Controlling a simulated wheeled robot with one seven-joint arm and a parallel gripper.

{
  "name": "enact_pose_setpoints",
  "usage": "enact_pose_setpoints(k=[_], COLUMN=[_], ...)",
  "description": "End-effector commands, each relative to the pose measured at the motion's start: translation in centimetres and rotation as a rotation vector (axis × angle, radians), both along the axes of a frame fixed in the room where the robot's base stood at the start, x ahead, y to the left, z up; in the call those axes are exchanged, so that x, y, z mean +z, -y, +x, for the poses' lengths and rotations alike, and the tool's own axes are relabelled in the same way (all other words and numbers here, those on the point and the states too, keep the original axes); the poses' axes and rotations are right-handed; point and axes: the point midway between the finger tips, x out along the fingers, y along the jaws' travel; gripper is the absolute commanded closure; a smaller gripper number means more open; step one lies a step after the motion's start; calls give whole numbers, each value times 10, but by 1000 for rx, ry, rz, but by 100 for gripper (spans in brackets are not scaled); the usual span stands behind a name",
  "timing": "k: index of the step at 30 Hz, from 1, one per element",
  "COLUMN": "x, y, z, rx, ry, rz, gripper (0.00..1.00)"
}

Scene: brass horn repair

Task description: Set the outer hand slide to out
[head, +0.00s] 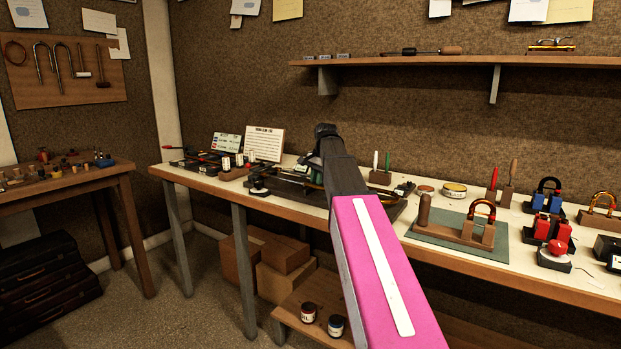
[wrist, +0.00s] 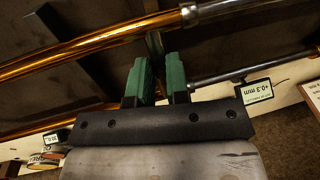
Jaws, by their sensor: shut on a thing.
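The outer hand slide (wrist: 100,42) shows in the wrist view as a long shiny brass tube running across the top, with a pale metal end at upper right. A second tube runs roughly parallel below it, partly behind my gripper. My gripper (wrist: 158,66) has green fingertips, close together on a thin upright piece, seemingly the brace of the slide, between the two tubes. In the head view my pink arm reaches over the bench to the slide (head: 291,178), hiding much of it and the fingertips.
A small display (wrist: 257,91) reading +0.3 mm upside down stands beside the tubes. On the bench (head: 440,199), a green mat (head: 462,246) with a wooden block fixture, handled tools and padlock-like pieces stand to the right. Printed cards (head: 265,145) stand at the left. A shelf (head: 400,62) hangs above.

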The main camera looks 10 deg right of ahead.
Motion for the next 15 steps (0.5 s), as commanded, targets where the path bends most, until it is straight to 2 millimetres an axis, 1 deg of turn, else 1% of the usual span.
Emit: enact_pose_setpoints(k=[1, 5, 6, 7, 8, 15], x=[0, 0, 0, 0, 0, 0], y=[3, 3, 3, 3, 3, 2], z=[-3, -3, -4, -4, -4, -2], rx=[0, -1, -1, -1, -1, -1], ry=[-6, -8, -9, -9, -9, -7], rz=[-8, -9, -9, -8, -8, -6], gripper=[100, 100, 71, 62, 59, 59])
